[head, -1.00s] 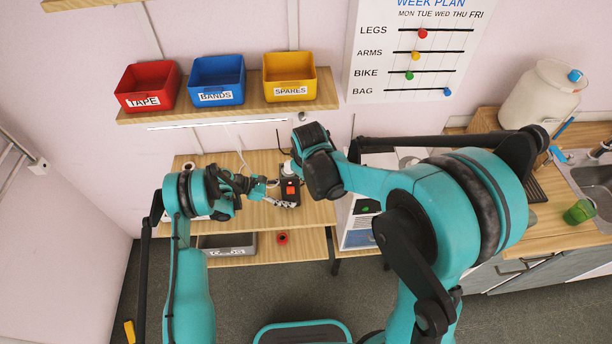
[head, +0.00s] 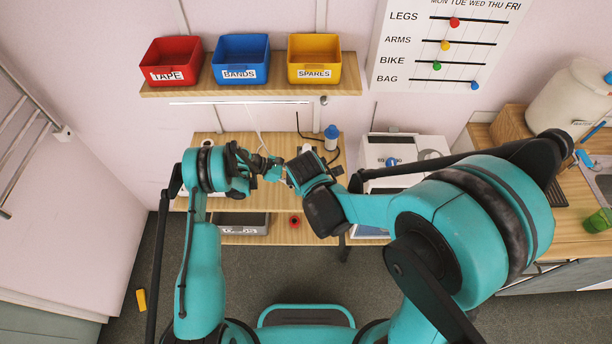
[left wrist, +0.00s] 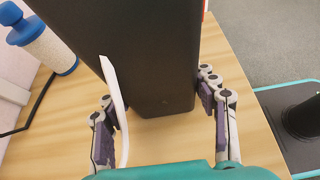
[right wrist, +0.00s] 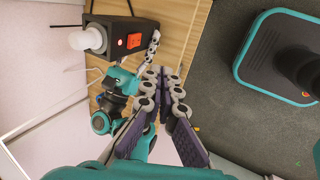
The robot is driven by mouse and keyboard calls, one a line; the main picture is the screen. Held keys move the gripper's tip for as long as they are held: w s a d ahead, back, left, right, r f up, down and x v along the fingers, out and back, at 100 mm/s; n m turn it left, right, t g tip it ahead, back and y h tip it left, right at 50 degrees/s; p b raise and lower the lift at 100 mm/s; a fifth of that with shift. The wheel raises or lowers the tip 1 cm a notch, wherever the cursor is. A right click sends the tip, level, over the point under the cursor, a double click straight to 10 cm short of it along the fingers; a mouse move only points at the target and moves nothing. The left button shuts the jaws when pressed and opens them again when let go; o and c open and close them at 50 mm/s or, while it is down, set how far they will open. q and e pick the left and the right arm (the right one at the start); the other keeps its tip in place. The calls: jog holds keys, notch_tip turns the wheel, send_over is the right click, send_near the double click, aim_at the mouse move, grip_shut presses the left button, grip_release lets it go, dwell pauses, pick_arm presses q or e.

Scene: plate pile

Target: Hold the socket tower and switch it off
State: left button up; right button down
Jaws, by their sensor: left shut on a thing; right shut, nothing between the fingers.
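The socket tower (right wrist: 112,26) is a dark box. In the right wrist view its top face has an orange-red switch (right wrist: 135,41), a glowing red light (right wrist: 119,42) and a white plug (right wrist: 85,40). My left gripper (left wrist: 163,103) is shut on the tower, with a finger on each side in the left wrist view, where the tower's dark side (left wrist: 155,55) fills the middle. My right gripper (right wrist: 165,72) is shut and empty, its fingertips apart from the switch in that picture. In the head view my right wrist hides the tower.
A white bottle with a blue cap (head: 331,138) stands at the back of the wooden desk (head: 215,138). Cables run behind the tower. A shelf (head: 250,88) with red, blue and yellow bins is above. A white cabinet (head: 405,145) stands to the right.

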jog(key=w+f, duration=0.8)
jog(key=shift+f, duration=0.15)
dwell(0.4)
jog(key=shift+w+g, duration=0.5)
jog(key=shift+r, duration=0.2)
jog(key=shift+r, duration=0.75)
